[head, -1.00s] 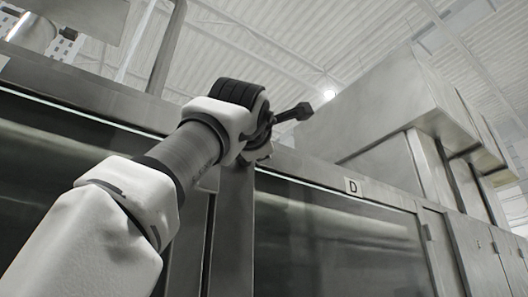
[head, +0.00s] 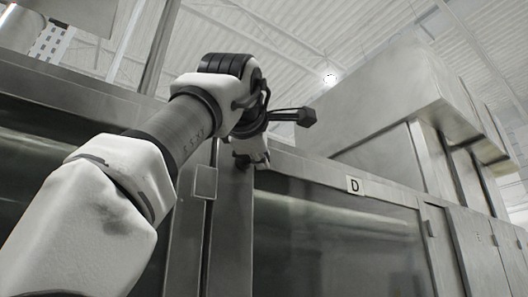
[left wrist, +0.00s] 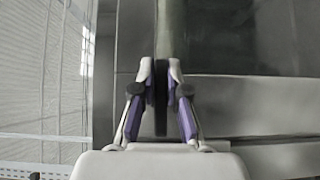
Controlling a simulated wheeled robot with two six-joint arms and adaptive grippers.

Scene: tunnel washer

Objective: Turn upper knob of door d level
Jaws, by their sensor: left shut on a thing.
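Door D (head: 335,240) is a dark glazed panel in a steel frame, with a "D" label (head: 355,185) on its top rail. My left gripper (head: 252,160) is at the upper left corner of this door, by the steel post. In the left wrist view, its two fingers (left wrist: 161,80) are shut on a narrow dark bar, the upper knob (left wrist: 160,112). The bar runs straight up and down in that picture. In the head view the knob is hidden behind my gripper and wrist. My right gripper is not in view.
Another dark glazed panel (head: 70,170) lies left of the post, with a small steel plate (head: 205,182) near it. A big steel housing (head: 385,95) rises above door D. More steel cabinet doors (head: 470,245) continue to the right.

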